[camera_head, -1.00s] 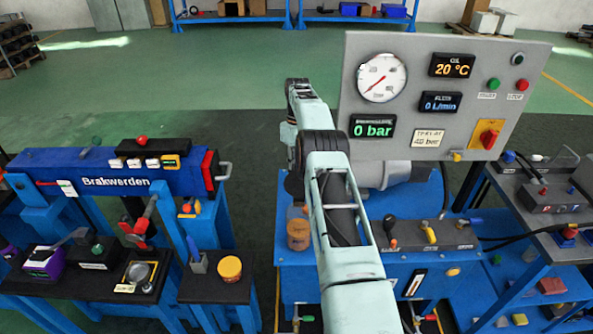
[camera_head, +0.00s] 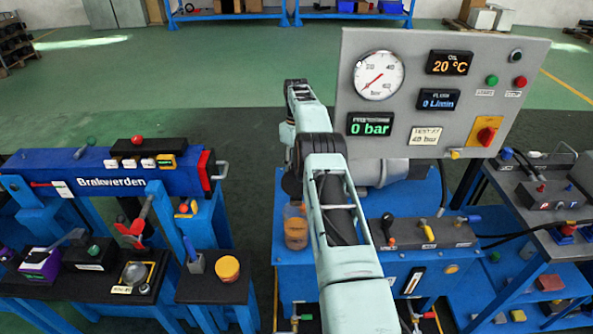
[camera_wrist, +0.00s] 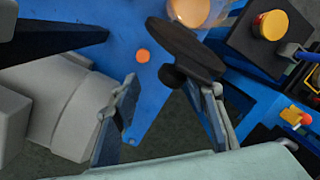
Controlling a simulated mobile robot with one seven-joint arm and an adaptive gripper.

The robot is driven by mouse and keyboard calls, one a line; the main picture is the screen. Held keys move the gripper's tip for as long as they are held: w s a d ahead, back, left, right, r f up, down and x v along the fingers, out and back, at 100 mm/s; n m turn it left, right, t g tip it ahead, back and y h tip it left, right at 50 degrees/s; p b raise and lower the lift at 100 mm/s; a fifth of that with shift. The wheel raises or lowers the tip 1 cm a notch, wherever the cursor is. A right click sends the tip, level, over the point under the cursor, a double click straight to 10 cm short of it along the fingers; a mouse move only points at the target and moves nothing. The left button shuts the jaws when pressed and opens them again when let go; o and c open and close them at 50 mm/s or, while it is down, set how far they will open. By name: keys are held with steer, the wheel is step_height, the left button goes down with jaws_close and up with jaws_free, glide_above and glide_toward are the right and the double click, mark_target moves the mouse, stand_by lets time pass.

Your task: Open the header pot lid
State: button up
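A dark round lid with a black knob (camera_wrist: 185,50) shows tilted in the wrist view, beside an amber pot (camera_wrist: 192,12). I take it for the header pot lid. In the head view the amber pot (camera_head: 296,228) stands on the blue bench, just left of my arm. My gripper (camera_wrist: 165,115) has its fingers wide apart. The right finger's tip is close to the lid's edge and overlaps it in the picture; I cannot tell whether they touch. Nothing is held between the fingers. In the head view my arm hides most of the gripper.
A grey gauge panel (camera_head: 430,95) stands behind and right of my arm. Levers sit on a dark block (camera_head: 425,233) on the blue bench (camera_head: 375,265). A yellow-topped button (camera_head: 227,268) stands on a stand to the left. An orange disc (camera_wrist: 143,56) is near the lid.

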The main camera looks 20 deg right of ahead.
steer(key=shift+a+r, duration=0.1)
steer(key=shift+r, duration=0.1)
steer(key=shift+r, duration=0.1)
